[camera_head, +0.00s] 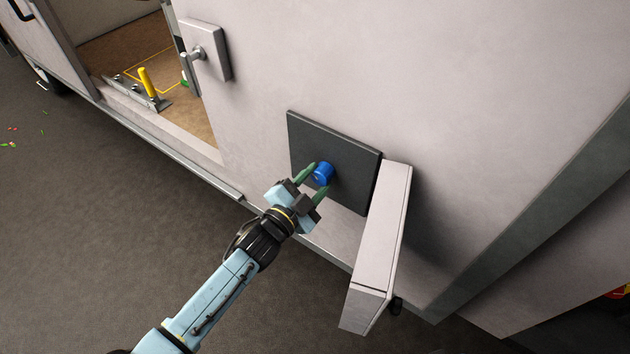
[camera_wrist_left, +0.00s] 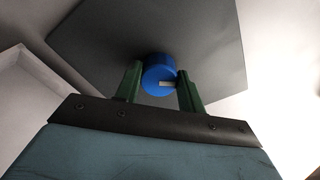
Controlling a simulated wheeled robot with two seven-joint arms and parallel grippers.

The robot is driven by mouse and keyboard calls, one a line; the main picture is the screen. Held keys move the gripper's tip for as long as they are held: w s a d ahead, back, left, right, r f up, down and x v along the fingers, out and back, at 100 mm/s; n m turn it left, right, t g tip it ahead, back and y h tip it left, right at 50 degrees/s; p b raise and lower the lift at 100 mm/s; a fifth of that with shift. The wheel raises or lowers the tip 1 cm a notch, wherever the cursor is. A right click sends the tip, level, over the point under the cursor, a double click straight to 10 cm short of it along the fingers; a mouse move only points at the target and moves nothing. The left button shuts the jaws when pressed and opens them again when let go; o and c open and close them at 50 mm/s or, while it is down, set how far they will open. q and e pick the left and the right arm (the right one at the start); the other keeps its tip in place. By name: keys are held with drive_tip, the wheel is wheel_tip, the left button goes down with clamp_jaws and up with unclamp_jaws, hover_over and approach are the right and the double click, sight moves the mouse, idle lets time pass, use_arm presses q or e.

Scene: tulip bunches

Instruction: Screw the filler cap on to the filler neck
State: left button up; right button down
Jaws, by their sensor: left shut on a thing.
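The blue filler cap (camera_head: 323,174) is at the middle of a dark square panel (camera_head: 358,177) on the vehicle's side. In the left wrist view the cap (camera_wrist_left: 158,74) shows between the green fingers, with a pale mark on its face. My left gripper (camera_head: 317,180) is shut on the cap, one finger on each side. The filler neck is hidden behind the cap, so I cannot tell how far the cap sits on it. The dark panel also fills the back of the left wrist view (camera_wrist_left: 215,45). My right gripper is not in view.
A pale flap (camera_head: 378,245) stands open just right of the panel, close to my gripper. A handle on a plate (camera_head: 205,52) is at the upper left, beside an open doorway with a yellow post (camera_head: 148,82). The grey floor (camera_head: 110,220) at the left is mostly clear.

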sight(316, 179)
use_arm(q)
drive_tip(key=m, duration=0.3)
drive_tip(key=shift+r+m, duration=0.1)
drive_tip(key=shift+m, duration=0.3)
drive_tip(key=shift+b, duration=0.3)
drive_tip(key=m, duration=0.2)
drive_tip(key=shift+m+b, duration=0.35)
drive_tip(key=shift+m, duration=0.05)
drive_tip(key=m, duration=0.3)
drive_tip(key=shift+r+m+b, duration=0.1)
drive_tip(key=shift+m+b, duration=0.25)
drive_tip(key=shift+m, duration=0.05)
drive_tip(key=o, duration=1.1)
drive_tip(key=shift+o, duration=0.2)
drive_tip(key=shift+p+v, duration=0.75)
drive_tip(key=shift+v, duration=1.75)
